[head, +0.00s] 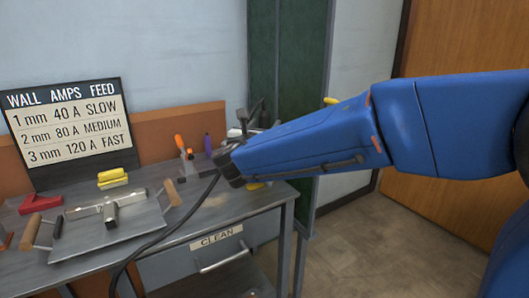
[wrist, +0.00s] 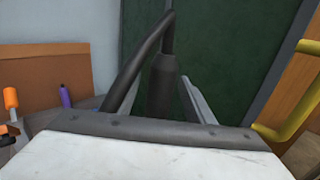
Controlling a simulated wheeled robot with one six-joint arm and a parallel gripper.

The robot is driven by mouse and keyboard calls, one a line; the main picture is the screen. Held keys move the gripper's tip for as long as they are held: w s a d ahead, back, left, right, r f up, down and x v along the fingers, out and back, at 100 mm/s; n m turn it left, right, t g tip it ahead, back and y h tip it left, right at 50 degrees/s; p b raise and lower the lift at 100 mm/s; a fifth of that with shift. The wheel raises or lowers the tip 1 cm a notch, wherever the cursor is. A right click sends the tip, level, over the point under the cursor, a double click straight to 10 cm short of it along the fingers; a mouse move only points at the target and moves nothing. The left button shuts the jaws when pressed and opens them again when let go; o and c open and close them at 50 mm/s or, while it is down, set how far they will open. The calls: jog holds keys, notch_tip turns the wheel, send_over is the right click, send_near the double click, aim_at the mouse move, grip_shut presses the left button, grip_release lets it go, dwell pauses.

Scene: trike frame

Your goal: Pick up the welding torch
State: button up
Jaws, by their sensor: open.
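The welding torch (wrist: 163,88) shows in the wrist view as a dark upright cylinder with a thin neck on top and a black hose curving down to the left. My gripper (wrist: 160,84) is open, with the torch body between its fingers as seen from the wrist. The right finger shows as a grey bar, and the left one is mostly hidden by the hose. I cannot tell whether either finger touches the torch. In the head view, my blue arm hides most of the gripper and torch; a dark bent piece above it may be the torch neck.
The workbench (head: 262,226) carries a metal tray (head: 88,238), a yellow block (head: 112,178), a red piece (head: 42,203) and an orange-handled tool (head: 180,143). A settings sign (head: 70,130) stands at the back left. A black cable (head: 178,226) crosses the bench's front edge. A yellow bar (wrist: 298,98) is at right.

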jog(key=shift+w+d, duration=0.25)
jog(key=shift+w, duration=1)
jog(key=c, duration=1.2)
jog(key=shift+o, duration=0.2)
jog(key=shift+r, duration=0.1)
